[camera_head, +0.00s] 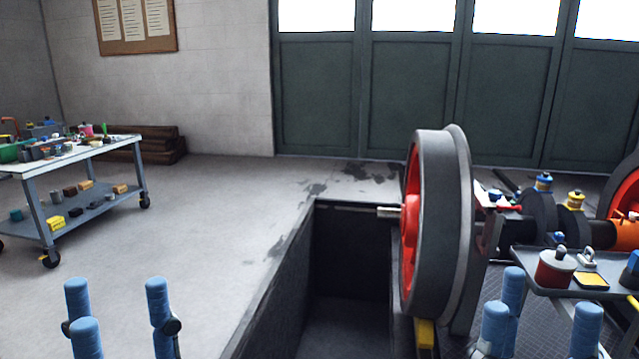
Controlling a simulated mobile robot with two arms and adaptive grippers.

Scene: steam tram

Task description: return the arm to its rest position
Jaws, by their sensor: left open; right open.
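My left gripper (120,318) shows at the bottom left as upright blue fingers spread apart. It is open, with only bare grey floor behind the gap. My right gripper (545,318) shows at the bottom right, also with blue fingers spread apart. It is open and nothing shows between its fingers. It appears in front of the patterned metal floor and close to the small grey tray (527,258) in the picture; the actual gap cannot be told. The rest of both arms is outside the view.
A dark open pit (345,255) lies in the middle, left of a large red-and-grey wheel (442,220). The tray at right holds a red can (555,268) and other items. A loaded cart (95,162) stands at far left. Floor (200,230) between cart and pit is clear.

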